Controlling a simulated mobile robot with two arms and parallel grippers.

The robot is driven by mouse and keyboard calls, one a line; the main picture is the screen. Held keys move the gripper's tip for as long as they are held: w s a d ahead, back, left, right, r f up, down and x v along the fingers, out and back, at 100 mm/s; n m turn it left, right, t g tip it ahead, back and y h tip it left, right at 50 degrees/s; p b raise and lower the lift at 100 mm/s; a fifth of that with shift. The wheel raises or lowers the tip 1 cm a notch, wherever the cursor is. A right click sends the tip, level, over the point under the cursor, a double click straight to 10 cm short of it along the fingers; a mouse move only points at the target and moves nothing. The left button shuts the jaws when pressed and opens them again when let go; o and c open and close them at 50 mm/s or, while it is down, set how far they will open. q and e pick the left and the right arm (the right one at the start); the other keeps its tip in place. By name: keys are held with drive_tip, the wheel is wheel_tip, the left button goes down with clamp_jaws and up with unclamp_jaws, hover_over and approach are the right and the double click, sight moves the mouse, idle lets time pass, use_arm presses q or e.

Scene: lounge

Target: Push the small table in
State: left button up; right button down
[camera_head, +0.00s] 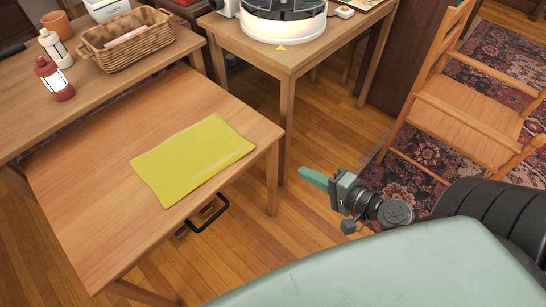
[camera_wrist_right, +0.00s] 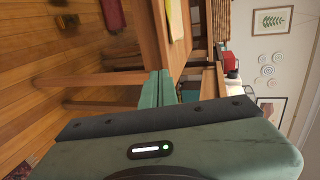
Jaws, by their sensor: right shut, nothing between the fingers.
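The small table (camera_head: 90,170) is a low wooden table at the left in the head view, with a yellow cloth (camera_head: 193,157) lying flat on it. A black handle (camera_head: 208,215) sticks out below its front edge. The table stands in front of a larger wooden table (camera_head: 20,110) and juts out toward me. My right gripper (camera_head: 305,174) is shut and empty, to the right of the small table's right front leg, apart from it in the head view. In the right wrist view its closed fingers (camera_wrist_right: 161,85) point toward the small table's edge (camera_wrist_right: 148,35). My left gripper is not in view.
A side table (camera_head: 275,58) with a round lit device stands behind. A wooden chair (camera_head: 470,105) on a patterned rug is at the right.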

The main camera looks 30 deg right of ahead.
sight(234, 126)
drive_tip(key=x, duration=0.3)
drive_tip(key=p+x, duration=0.1)
drive_tip(key=x, duration=0.7)
drive_tip(key=shift+w+r+p, duration=0.3)
drive_tip(key=shift+r+p, duration=0.05)
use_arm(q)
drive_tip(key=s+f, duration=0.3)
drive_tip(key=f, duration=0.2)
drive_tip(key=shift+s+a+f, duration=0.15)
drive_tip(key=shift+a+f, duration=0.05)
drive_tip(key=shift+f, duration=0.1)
use_arm(e)
drive_tip(key=shift+x, duration=0.85)
drive_tip(key=shift+r, duration=0.15)
drive_tip(key=shift+a, duration=0.1)
